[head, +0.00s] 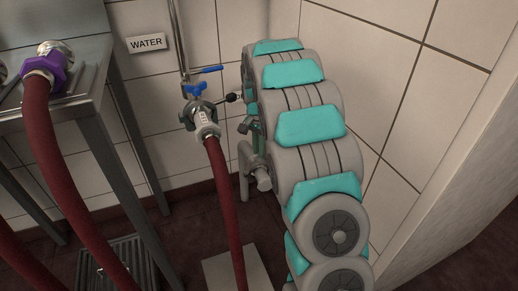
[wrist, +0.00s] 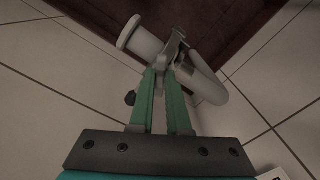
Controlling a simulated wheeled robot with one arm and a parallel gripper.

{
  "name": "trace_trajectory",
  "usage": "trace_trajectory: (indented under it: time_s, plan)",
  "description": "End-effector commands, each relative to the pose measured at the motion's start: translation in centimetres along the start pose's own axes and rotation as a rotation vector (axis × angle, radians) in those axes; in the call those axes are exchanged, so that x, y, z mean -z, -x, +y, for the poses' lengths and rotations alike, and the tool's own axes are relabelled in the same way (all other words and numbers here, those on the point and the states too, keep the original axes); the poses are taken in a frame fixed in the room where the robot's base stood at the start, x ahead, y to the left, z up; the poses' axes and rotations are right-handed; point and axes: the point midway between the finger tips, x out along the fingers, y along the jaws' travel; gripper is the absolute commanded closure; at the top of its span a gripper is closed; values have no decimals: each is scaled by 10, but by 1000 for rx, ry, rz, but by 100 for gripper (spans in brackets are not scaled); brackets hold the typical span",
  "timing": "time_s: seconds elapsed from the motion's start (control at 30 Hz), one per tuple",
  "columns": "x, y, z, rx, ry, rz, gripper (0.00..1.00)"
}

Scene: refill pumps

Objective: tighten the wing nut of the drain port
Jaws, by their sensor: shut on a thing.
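In the wrist view the drain port is a pale pipe stub (wrist: 143,42) with a round flanged end and a curved pipe beside it. A metal wing nut (wrist: 176,42) sits on the clamp between them. My gripper (wrist: 164,70) has its two green fingers close together at the wing nut and is shut on it. The fingers hide the lower part of the nut.
A water valve with blue handles (head: 197,90) and a dark red hose (head: 222,190) stand left of my arm. A steel table (head: 95,95) carries a purple coupling (head: 46,72) at far left. A tiled wall is close behind; a floor drain grate (head: 118,265) lies below.

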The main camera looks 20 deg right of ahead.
Motion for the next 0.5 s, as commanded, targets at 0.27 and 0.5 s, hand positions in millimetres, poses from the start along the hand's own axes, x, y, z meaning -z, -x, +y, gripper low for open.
trace_trajectory:
  time_s: [0.27, 0.5]
  plan:
    - [1, 2, 0, 1, -225, 2, 100]
    - [1, 1, -1, 1, -353, 2, 100]
